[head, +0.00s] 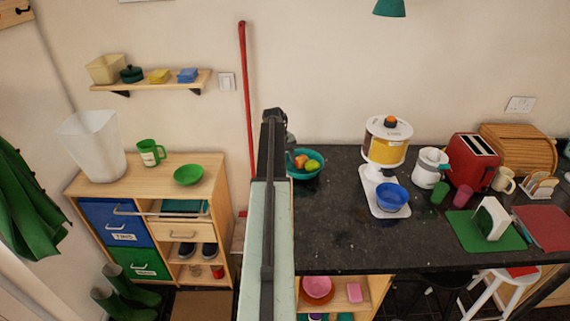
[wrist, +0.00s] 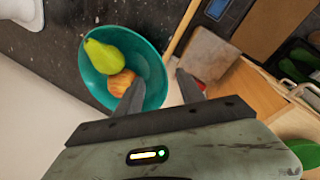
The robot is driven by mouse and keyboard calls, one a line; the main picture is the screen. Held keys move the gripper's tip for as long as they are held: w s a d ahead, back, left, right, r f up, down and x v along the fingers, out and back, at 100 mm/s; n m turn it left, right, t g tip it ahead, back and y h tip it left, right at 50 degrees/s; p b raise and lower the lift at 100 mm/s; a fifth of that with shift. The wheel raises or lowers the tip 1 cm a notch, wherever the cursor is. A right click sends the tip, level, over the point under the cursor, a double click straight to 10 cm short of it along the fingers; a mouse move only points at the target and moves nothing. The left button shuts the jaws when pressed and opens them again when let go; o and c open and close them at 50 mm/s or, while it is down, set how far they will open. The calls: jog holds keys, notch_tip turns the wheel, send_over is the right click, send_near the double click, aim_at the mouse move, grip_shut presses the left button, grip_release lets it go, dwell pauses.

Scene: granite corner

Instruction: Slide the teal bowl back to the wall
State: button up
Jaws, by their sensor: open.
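The teal bowl (head: 303,176) stands at the left end of the dark granite worktop, close to the back wall, with fruit in it. My arm hides its left side in the head view. In the wrist view the bowl (wrist: 152,62) holds a green pear (wrist: 103,57) and an orange-red fruit (wrist: 122,83). My gripper (wrist: 160,80) is open and empty. One finger overlaps the bowl's near side in the picture and the other is just outside its rim. I cannot tell whether either touches. In the head view the fingers are hidden behind my arm.
A cereal dispenser (head: 384,142) on a white stand with a blue bowl (head: 391,197) is to the right on the worktop (head: 340,235). A red broom handle (head: 246,110) leans on the wall (head: 320,70) to the left. Granite between bowl and dispenser is clear.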

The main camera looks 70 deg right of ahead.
aim_at(289, 168)
jog(key=b+x, duration=0.3)
jog(key=x, duration=0.1)
jog(key=shift+f, duration=0.3)
jog(key=shift+r, duration=0.1)
grip_shut()
dwell(1.0)
